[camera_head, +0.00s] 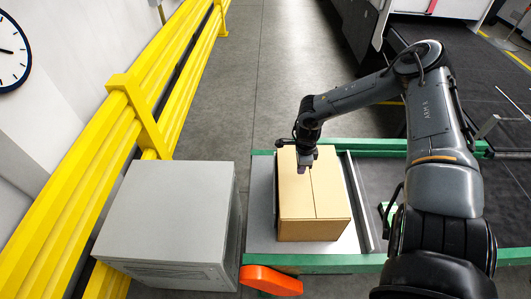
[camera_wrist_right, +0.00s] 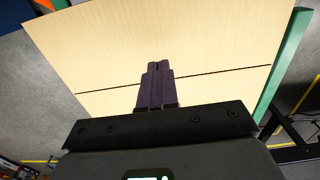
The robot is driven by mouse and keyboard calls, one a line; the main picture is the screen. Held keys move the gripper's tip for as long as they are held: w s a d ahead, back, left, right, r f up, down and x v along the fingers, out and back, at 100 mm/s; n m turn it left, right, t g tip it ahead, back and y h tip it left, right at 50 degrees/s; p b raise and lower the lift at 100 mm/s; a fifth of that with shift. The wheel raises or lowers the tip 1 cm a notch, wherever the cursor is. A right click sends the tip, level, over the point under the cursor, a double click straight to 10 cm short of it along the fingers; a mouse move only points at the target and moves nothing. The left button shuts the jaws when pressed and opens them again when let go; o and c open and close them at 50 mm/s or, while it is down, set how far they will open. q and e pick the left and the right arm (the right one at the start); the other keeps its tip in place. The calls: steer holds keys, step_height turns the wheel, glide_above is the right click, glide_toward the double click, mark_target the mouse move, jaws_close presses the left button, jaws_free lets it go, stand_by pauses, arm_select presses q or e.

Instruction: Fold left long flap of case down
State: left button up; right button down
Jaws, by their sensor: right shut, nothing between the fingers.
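The cardboard case (camera_head: 325,190) stands on the grey plate of a green-framed conveyor in the head view. Its top looks flat, with a dark seam running lengthwise between two long flaps. The left long flap (camera_head: 294,197) lies down, level with the right one. My right gripper (camera_head: 302,168) is over the left flap's far part, its dark purple fingers shut and empty. In the right wrist view the shut fingers (camera_wrist_right: 158,70) point over the case top (camera_wrist_right: 200,45), crossing the seam line. Whether they touch the cardboard I cannot tell. My left gripper is out of view.
A grey cabinet (camera_head: 165,215) stands left of the conveyor, beside a yellow guard rail (camera_head: 140,110). An orange part (camera_head: 271,281) sits at the near conveyor edge. A metal side rail (camera_head: 359,205) runs right of the case. Open floor lies beyond the conveyor.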

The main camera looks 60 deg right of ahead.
step_height(320, 180, up, 7)
steer(key=p, duration=0.4)
steer(key=shift+f+p, duration=0.2)
steer(key=shift+p, duration=0.15)
steer(key=shift+s, duration=0.1)
